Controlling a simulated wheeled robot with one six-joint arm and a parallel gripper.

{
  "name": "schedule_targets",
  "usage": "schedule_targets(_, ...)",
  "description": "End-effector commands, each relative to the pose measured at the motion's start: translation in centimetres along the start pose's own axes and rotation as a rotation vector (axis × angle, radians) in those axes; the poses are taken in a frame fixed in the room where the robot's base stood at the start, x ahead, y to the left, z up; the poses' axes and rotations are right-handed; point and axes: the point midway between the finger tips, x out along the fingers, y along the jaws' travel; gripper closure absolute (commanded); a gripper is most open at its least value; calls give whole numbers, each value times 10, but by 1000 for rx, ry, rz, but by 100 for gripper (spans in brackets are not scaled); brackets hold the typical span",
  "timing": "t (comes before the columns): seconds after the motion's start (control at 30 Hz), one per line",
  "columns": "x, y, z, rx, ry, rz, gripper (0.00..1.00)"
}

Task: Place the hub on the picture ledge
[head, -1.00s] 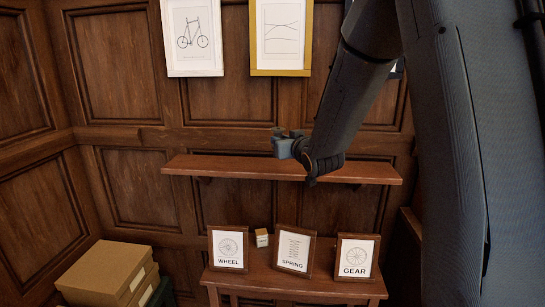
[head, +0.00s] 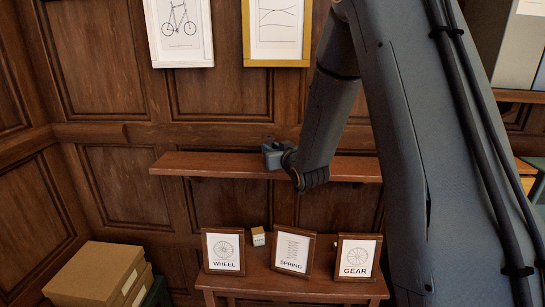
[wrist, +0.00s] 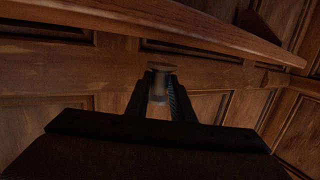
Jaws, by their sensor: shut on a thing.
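The picture ledge (head: 210,163) is a bare reddish-brown wooden shelf on the panelled wall. It also runs across the top of the wrist view (wrist: 215,32). My gripper (head: 272,156) is at the middle of the ledge in the head view, overlapping it. Whether it touches the ledge cannot be told. In the wrist view, the two dark fingers are shut on the hub (wrist: 160,83), a small greyish round piece with a wider rim. The hub appears apart from the ledge there. In the head view I cannot make out the hub clearly.
A low table (head: 250,278) below holds framed cards for wheel (head: 223,250), spring (head: 292,250) and gear (head: 356,257), plus a small box (head: 258,236). Framed drawings (head: 180,30) hang above. Cardboard boxes (head: 95,273) stand lower left. The ledge's left part is clear.

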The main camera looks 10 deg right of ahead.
Motion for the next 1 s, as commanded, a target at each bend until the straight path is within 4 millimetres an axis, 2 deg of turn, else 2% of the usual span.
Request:
schedule_targets(0.13, 2, 2, 19, 2, -3, 2, 100)
schedule_targets(0.3, 4, 2, 32, 0, 1, 2, 100)
schedule_targets(0.73, 6, 2, 38, 0, 1, 2, 100)
schedule_targets(0.77, 5, 2, 38, 0, 0, 2, 74)
schedule_targets(0.83, 5, 2, 37, 0, 0, 2, 62)
schedule_targets(1.0, 5, 2, 37, 0, 0, 2, 60)
